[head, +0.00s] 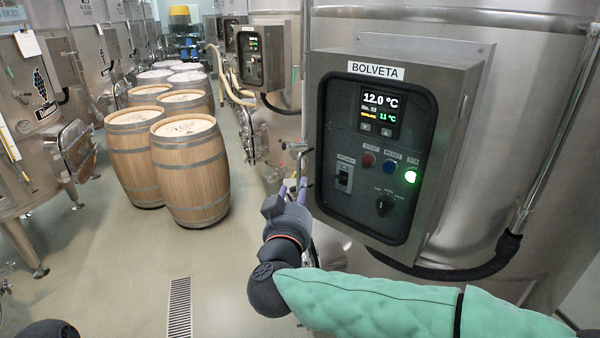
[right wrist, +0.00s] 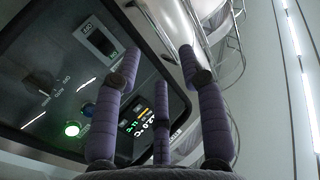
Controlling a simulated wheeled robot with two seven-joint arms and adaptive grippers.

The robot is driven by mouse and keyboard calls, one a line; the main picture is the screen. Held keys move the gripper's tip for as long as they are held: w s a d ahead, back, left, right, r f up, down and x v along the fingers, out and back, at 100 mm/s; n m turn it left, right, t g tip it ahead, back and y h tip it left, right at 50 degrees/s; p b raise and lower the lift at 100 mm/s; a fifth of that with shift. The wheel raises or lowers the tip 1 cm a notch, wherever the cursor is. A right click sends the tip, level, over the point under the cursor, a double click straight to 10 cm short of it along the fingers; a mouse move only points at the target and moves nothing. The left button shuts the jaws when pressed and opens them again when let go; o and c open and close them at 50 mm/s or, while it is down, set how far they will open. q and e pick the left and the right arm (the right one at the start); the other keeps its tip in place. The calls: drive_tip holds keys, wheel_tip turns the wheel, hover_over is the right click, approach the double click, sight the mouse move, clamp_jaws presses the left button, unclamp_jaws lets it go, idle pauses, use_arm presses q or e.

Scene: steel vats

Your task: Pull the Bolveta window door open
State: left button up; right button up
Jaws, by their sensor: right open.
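The Bolveta control box (head: 455,110) is mounted on a steel vat. Its dark-framed window door (head: 335,215) looks closed, with a lit display and buttons behind the pane. The window also shows in the right wrist view (right wrist: 45,60). A thin bent metal handle (head: 301,158) stands at the door's left edge. My right gripper (head: 294,188) is just left of that edge, by the lower end of the handle. In the right wrist view its purple fingers (right wrist: 160,62) are apart, one over the window and one beyond the edge. Contact with the handle cannot be told.
Wooden barrels (head: 190,170) stand in rows at the left. A steel vat (head: 25,130) is at the far left. A black hose (head: 440,268) runs below the box. The floor with its drain grate (head: 180,308) is clear at the front left.

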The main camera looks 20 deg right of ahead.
drive_tip(key=x, duration=0.8)
drive_tip(key=shift+w+p, duration=0.1)
drive_tip(key=shift+p, duration=0.2)
clamp_jaws()
